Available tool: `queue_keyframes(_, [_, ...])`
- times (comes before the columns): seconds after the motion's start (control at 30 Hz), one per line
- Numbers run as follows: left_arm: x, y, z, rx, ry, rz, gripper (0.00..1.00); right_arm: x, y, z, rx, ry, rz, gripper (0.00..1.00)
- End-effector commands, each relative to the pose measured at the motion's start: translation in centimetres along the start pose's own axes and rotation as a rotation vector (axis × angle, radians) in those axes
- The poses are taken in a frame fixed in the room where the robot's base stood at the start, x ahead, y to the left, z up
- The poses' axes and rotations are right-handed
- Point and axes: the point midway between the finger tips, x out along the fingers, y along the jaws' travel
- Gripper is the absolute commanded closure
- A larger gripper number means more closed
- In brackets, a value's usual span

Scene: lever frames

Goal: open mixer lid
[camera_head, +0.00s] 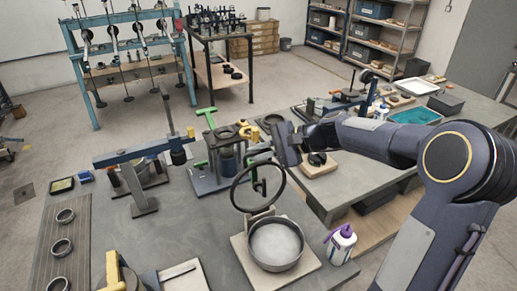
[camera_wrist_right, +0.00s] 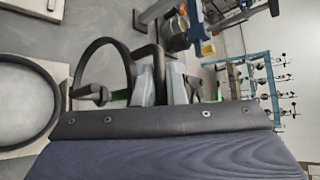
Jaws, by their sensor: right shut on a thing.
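The mixer bowl (camera_head: 276,264) is a round dark-rimmed pan with a pale inside, on a pale board at the front of the bench. It also shows at the left of the right wrist view (camera_wrist_right: 22,103). The lid (camera_head: 233,191) is a dark ring standing steeply raised above the bowl's far side, so the bowl's mouth is uncovered. My right gripper (camera_head: 277,153) is at the ring's upper right edge. In the wrist view its two grey fingers (camera_wrist_right: 162,82) are closed around a dark part at the ring (camera_wrist_right: 129,68); the exact contact is partly hidden. My left gripper is not seen.
A white bottle with a purple top (camera_head: 341,243) stands right of the bowl. A blue lever press (camera_head: 140,165) and a green-handled device (camera_head: 207,150) stand behind and left. Several small rings (camera_head: 61,247) lie at the left. My right arm spans the right side.

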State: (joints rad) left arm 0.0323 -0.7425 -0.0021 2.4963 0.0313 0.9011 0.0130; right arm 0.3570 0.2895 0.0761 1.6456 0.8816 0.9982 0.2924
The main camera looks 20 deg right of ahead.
Motion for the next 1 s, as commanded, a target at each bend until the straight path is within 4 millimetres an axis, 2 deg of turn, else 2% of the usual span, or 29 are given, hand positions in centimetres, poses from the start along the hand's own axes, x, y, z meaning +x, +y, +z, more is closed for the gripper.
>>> queue_keyframes(0.6, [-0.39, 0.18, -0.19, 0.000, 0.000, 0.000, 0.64, 0.09, 0.27, -0.08, 0.029, 0.000, 0.035, 1.00])
queue_keyframes(0.63, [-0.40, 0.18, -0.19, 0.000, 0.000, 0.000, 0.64, 0.09, 0.27, -0.08, 0.029, 0.000, 0.035, 0.87])
queue_keyframes(0.77, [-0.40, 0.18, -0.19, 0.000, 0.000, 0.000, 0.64, 0.08, 0.24, -0.07, 0.030, 0.000, 0.034, 0.70])
queue_keyframes(1.0, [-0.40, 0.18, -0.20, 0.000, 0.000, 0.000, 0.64, 0.06, 0.17, -0.06, 0.030, 0.000, 0.033, 0.67])
